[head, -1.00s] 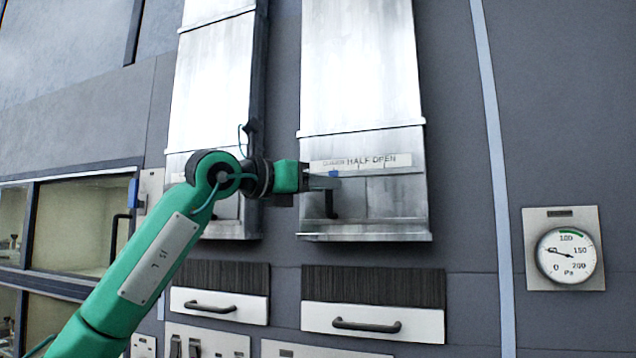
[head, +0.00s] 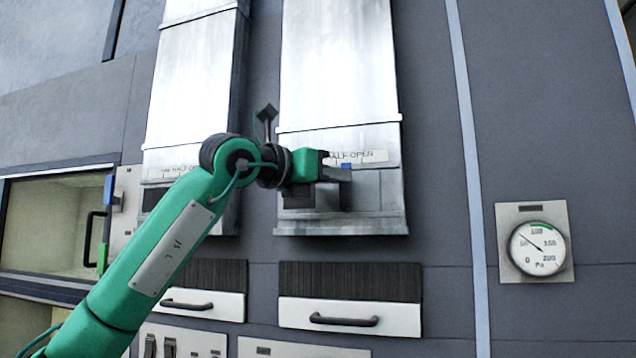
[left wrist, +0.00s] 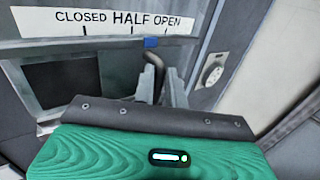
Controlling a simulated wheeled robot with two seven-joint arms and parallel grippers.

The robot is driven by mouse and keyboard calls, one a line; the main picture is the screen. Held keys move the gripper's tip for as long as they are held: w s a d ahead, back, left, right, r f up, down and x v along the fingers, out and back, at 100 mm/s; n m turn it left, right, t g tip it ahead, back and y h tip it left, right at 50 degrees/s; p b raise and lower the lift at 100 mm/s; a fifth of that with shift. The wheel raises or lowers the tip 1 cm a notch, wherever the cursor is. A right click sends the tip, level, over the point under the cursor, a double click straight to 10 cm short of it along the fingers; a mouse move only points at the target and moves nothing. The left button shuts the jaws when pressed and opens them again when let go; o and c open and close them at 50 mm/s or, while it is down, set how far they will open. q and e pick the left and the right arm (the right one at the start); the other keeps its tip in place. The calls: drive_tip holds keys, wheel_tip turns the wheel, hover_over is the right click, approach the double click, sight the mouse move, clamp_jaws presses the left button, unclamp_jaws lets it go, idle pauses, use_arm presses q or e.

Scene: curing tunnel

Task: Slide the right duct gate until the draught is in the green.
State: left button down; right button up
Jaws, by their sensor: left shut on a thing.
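The right duct (head: 340,70) is a broad metal shaft with a scale plate (head: 375,156) near its lower end. In the left wrist view the scale plate (left wrist: 75,18) reads CLOSED, HALF, OPEN. The blue pointer (left wrist: 150,42) of the gate stands between HALF and OPEN. My left gripper (head: 338,176) is shut on the dark gate handle (left wrist: 155,72), mostly hidden in the head view. The round draught gauge (head: 539,249) at the right has a green band from about 100. Its needle points up-left, between 50 and 100, below the green. My right gripper is not in view.
The left duct (head: 195,80) stands beside the right one, partly behind my left arm. White drawers with dark handles (head: 345,319) sit below the ducts. A glazed cabinet (head: 55,225) is at the left. The wall around the gauge is clear.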

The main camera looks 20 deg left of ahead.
use_arm(q)
drive_tip(key=shift+a, duration=0.15)
drive_tip(key=c, duration=1.4)
unclamp_jaws()
drive_tip(key=shift+c, duration=0.2)
drive_tip(key=b+v, duration=0.6)
drive_tip(key=v, duration=0.8)
drive_tip(key=shift+w, duration=0.1)
